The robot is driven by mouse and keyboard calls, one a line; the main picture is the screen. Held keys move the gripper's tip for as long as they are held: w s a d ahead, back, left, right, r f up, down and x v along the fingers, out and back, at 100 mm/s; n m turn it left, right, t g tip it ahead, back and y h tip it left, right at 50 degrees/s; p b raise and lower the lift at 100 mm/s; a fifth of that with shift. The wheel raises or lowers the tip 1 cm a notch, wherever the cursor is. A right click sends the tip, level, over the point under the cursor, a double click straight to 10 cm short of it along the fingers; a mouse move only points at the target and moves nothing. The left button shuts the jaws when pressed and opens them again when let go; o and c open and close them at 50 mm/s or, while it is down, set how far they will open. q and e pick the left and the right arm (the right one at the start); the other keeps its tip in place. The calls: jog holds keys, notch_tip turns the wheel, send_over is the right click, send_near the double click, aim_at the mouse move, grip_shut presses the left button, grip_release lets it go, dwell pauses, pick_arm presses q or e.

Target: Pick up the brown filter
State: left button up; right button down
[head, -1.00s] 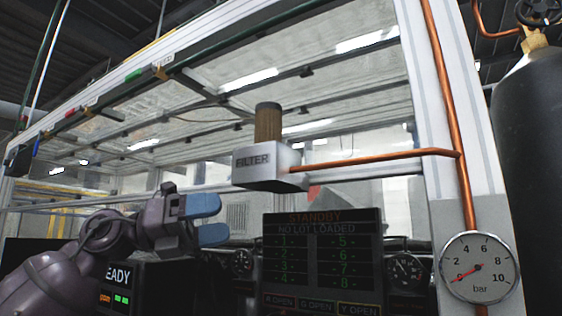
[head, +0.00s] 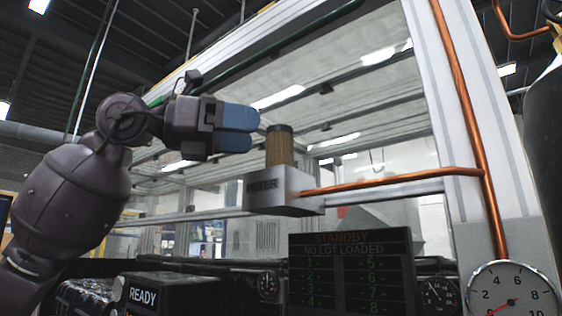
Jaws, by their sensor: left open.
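The brown filter (head: 279,148) is a short upright cylinder with a dark cap. It stands on a pale metal block (head: 293,190) marked FILTER, fixed on the frame's crossbar. My left gripper (head: 256,131) comes in from the left with blue fingertips pointing right. It is open and empty, with a narrow gap between the fingers. In the picture its tips end just left of the filter's upper part; the distance in depth is hard to judge. My right gripper is not in view.
A copper pipe (head: 400,183) runs right from the block to a vertical copper pipe on the white post (head: 442,130). A STANDBY screen (head: 350,272) stands below, with a READY box (head: 170,292) at lower left. A pressure gauge (head: 514,292) is at lower right.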

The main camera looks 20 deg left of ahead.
aim_at(278, 141)
pick_arm(q)
jog(key=shift+w+f+p+x, duration=0.15)
jog(key=shift+p+x, duration=0.15)
jog(key=shift+x, duration=1.25)
jog(key=shift+w+f+p+x, duration=0.15)
jog(key=shift+p+x, duration=0.15)
jog(key=shift+x, duration=1.2)
jog(key=shift+a, duration=0.2)
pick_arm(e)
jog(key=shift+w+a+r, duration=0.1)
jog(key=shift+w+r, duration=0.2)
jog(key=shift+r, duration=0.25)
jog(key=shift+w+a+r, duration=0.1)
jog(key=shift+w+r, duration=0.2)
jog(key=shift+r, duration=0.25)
pick_arm(q)
jog(key=c, duration=1)
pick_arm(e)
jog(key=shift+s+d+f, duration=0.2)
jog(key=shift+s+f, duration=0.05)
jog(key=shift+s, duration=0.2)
